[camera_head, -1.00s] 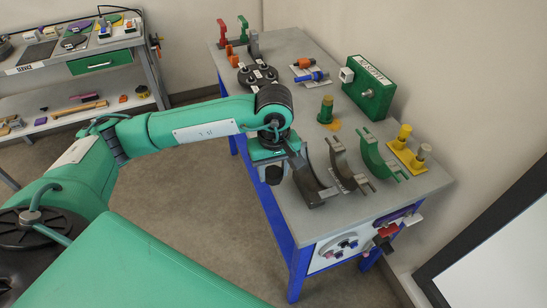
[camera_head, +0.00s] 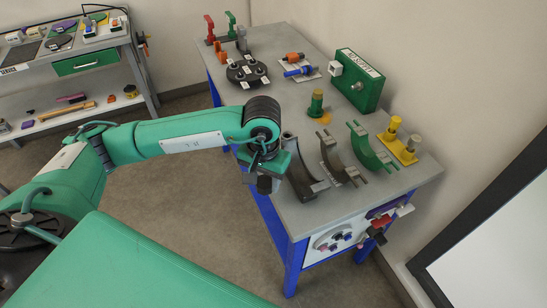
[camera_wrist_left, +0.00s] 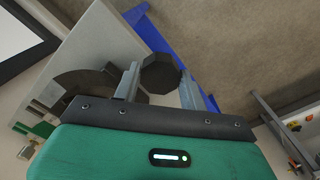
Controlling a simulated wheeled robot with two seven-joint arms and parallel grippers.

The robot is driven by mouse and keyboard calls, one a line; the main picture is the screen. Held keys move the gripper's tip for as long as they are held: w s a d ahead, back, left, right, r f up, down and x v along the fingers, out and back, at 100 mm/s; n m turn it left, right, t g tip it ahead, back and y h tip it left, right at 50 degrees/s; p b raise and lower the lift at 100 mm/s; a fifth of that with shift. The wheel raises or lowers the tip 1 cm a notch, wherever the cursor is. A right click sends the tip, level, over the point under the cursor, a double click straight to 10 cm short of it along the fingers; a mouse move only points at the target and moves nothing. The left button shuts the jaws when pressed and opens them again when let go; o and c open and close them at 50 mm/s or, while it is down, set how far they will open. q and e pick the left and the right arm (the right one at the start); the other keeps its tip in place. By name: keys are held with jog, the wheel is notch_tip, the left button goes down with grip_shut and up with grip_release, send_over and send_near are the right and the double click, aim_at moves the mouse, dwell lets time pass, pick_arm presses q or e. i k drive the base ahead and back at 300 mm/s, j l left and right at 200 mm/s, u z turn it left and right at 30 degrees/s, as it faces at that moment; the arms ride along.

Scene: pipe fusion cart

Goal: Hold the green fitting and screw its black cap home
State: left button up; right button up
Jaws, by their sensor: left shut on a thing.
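My left gripper (camera_head: 264,186) hangs at the near left edge of the bench, beside the grey half-ring. It is shut on a dark, many-sided block that looks like the black cap (camera_wrist_left: 160,75), held between its two fingers in the left wrist view. The cap's underside and any thread are hidden. A short green cylinder (camera_head: 316,104), which looks like the green fitting, stands upright on the bench beside an orange patch, apart from the gripper. My right gripper is not in view.
Grey (camera_head: 301,172), brown (camera_head: 333,158) and green (camera_head: 366,147) half-rings stand along the near bench top (camera_head: 283,118). A yellow stand (camera_head: 400,150) and a green box (camera_head: 358,82) are at right.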

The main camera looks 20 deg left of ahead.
aim_at(316, 111)
jog(key=j+z, duration=0.2)
jog(key=j, duration=1.3)
